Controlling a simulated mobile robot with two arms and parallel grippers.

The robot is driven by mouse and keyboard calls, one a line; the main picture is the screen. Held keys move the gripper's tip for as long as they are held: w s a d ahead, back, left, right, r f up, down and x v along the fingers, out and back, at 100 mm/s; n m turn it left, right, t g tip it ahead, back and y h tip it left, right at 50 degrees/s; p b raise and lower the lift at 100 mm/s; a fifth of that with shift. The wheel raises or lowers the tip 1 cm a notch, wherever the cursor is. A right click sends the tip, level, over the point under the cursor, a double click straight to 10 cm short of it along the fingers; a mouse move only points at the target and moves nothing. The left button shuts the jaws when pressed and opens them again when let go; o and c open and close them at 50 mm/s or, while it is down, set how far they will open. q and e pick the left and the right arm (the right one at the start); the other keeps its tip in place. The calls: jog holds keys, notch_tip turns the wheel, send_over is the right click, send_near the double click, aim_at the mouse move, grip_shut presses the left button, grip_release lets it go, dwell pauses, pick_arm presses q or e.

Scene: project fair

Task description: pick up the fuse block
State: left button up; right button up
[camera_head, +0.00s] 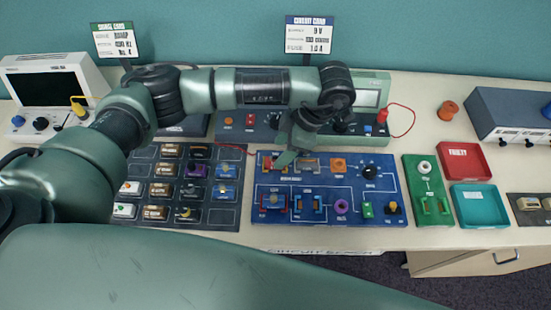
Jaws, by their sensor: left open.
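My left arm comes in from the left and reaches over the bench. Its gripper (291,158) is open and points down over the upper left part of the blue circuit board (262,215). The blue board carries several small blocks, among them an orange one (338,164), a purple ring (341,207) and a green one (367,209). The dark compartment tray (227,214) to the left holds several small labelled blocks. Labels are too small to tell which block is the fuse block. The gripper hides part of the board's upper row. My right gripper is not in view.
A green board (411,183), a red tray (484,163) and a teal tray (462,211) stand to the right. Behind are a meter (381,87) with a red lead and two cards on stands. A monitor (45,83) is far left. The bench's front edge is close.

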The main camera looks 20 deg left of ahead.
aim_at(274, 161)
pick_arm(q)
jog(key=p+x, duration=0.2)
jog(key=x, duration=0.1)
jog(key=shift+w+f, duration=0.1)
jog(key=shift+f, duration=0.65)
jog(key=shift+c, duration=0.3)
grip_shut()
